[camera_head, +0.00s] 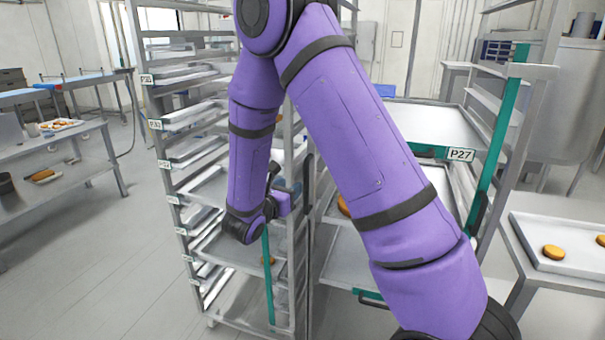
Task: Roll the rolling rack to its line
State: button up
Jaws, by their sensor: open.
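Two tall metal racks stand close side by side in front of me. The left rack (172,150) has several slots with trays and small number labels. The right rack (547,72) has green uprights and a label reading P27. I cannot tell which is the rolling rack of the task. My purple arm crosses both racks from the lower right. My gripper (285,187) is open at the right side of the left rack, near its upright. The fingertips are small and partly lost against the metal, so I cannot tell whether they touch it. No floor line is visible.
A side table with a tray (573,238) of round brown baked pieces stands at the right. Steel benches (62,165) with trays stand at the left. A large steel vessel (572,105) stands at the back right. The grey floor (95,265) at the left is clear.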

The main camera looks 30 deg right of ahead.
aim_at(305, 175)
jog(key=x, duration=0.9)
jog(key=shift+d, duration=0.35)
grip_shut()
